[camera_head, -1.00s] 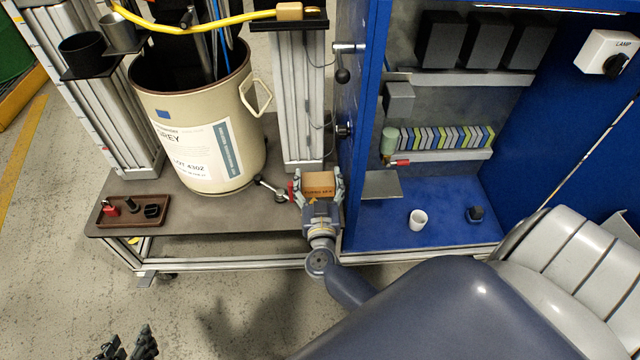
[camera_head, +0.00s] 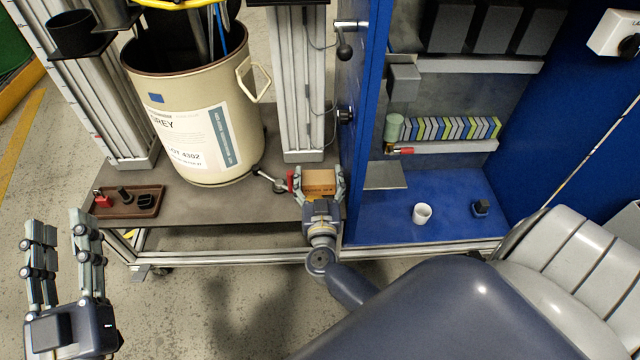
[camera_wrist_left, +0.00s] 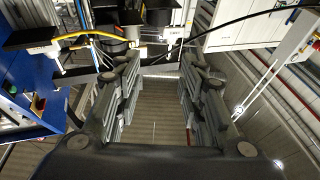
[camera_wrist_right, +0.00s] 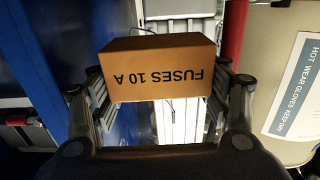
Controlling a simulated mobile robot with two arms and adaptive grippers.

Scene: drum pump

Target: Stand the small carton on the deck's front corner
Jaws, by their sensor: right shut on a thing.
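The small carton (camera_head: 319,183) is brown with "FUSES 10 A" printed on its side. My right gripper (camera_head: 318,186) is shut on it at the front right corner of the grey deck (camera_head: 222,207), next to the blue cabinet. In the right wrist view the carton (camera_wrist_right: 158,72) sits between the fingers, its print upside down. Whether its base touches the deck is hidden. My left gripper (camera_head: 62,245) is open and empty at the lower left, in front of the deck. The left wrist view shows its fingers (camera_wrist_left: 160,95) apart with nothing between them.
A cream drum (camera_head: 190,115) stands on the deck behind and left of the carton. A small lever with a ball end (camera_head: 268,180) is close to the carton's left. A brown tray (camera_head: 130,201) lies at the deck's left. A white cup (camera_head: 421,213) stands in the blue cabinet.

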